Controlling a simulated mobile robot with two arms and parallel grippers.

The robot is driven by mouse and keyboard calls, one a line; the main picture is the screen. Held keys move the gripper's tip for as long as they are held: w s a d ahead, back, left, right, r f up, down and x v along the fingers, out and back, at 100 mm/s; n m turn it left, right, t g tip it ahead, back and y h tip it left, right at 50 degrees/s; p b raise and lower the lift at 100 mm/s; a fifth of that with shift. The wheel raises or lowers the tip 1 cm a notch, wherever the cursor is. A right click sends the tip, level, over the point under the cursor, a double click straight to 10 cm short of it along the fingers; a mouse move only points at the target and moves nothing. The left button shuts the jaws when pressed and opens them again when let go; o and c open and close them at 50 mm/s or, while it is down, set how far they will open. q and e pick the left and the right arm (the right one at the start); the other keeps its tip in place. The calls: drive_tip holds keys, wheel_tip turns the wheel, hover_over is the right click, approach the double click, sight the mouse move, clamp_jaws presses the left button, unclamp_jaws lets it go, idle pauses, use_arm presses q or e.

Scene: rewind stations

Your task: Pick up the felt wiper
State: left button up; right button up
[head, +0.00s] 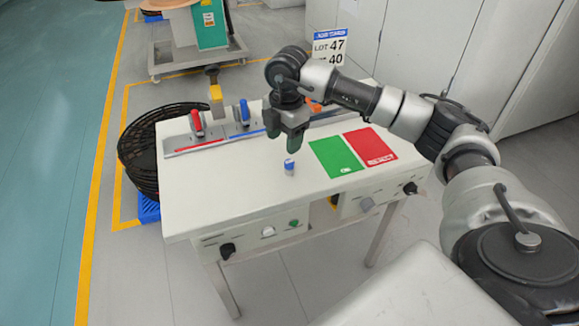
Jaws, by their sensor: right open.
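A small upright white and blue piece (289,167) stands on the white bench top (228,183), near its middle; it may be the felt wiper, but it is too small to tell for sure. My right gripper (286,138) is open and points down over the bench, just above and behind this piece in the picture, apart from it. Nothing shows between its fingers. My left gripper is not in view.
A green mat (335,157) and a red mat (370,146) lie right of the piece. A red-handled clamp (196,122) and a blue-handled clamp (244,112) stand at the back left. A black wire basket (140,150) is beyond the left edge. The front left top is clear.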

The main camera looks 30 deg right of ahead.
sight(289, 161)
drive_tip(key=shift+m+h, duration=0.3)
drive_tip(key=f, duration=0.1)
drive_tip(key=d+f, duration=0.1)
drive_tip(key=f, duration=0.2)
drive_tip(key=shift+d+f, duration=0.25)
drive_tip(key=shift+f, duration=0.05)
wheel_tip(289, 161, down, 6)
drive_tip(key=shift+w+r+p, duration=0.1)
drive_tip(key=shift+p, duration=0.2)
drive_tip(key=c, duration=1)
drive_tip(key=shift+r, duration=0.2)
drive_tip(key=shift+r, duration=0.3)
wheel_tip(289, 161, up, 4)
drive_tip(key=shift+f, duration=0.25)
drive_tip(key=s+r+b, duration=0.1)
drive_tip(key=s+r, duration=0.5)
drive_tip(key=s, duration=0.5)
drive_tip(key=shift+s+d+r, duration=0.3)
drive_tip(key=shift+s+r, duration=0.05)
drive_tip(key=shift+s, duration=0.05)
